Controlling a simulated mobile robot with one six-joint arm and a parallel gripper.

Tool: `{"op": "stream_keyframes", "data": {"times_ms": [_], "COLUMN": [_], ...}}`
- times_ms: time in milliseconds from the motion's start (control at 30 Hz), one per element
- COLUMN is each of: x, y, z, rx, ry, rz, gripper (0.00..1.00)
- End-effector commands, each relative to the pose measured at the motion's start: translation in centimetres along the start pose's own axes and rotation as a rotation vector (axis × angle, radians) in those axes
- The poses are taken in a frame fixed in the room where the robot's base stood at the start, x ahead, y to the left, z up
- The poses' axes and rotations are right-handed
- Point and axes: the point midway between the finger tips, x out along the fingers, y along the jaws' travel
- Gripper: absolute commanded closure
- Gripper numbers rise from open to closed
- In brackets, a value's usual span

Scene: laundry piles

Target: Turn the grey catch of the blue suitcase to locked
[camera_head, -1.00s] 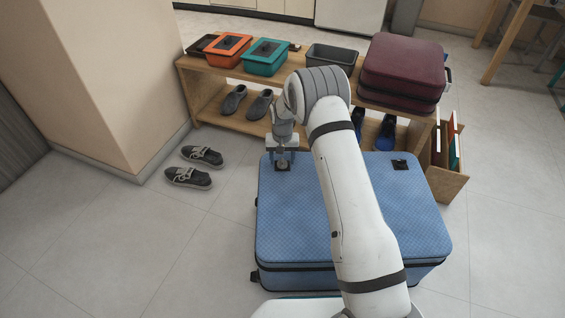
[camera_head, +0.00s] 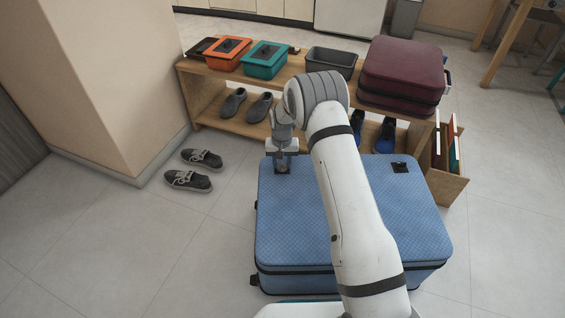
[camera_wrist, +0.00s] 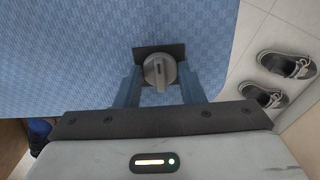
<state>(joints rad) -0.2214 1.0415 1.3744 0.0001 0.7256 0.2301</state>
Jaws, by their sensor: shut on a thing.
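The blue suitcase (camera_head: 300,220) lies flat on the floor in front of me. Its grey catch (camera_wrist: 159,70) is a round knob with a raised bar, on a dark plate (camera_wrist: 172,50) near the suitcase's far left corner. In the wrist view, the bar points roughly up and down the picture. My gripper (camera_wrist: 160,88) points down at the catch, with one finger on each side, shut on it. In the head view, my gripper (camera_head: 283,170) largely hides the catch.
A second, dark fitting (camera_head: 400,167) is at the suitcase's far right. A wooden bench (camera_head: 222,112) behind holds bins and a maroon suitcase (camera_head: 402,72). Grey shoes (camera_head: 188,180) lie on the floor to the left. My arm crosses above the blue suitcase.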

Motion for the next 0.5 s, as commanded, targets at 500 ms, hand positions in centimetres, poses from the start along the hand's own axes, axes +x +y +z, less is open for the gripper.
{"op": "stream_keyframes", "data": {"times_ms": [500], "x": [-0.16], "y": [-0.06], "z": [0.00], "rx": [0.257], "ry": [0.000], "rz": [0.000], "gripper": [0.88]}}
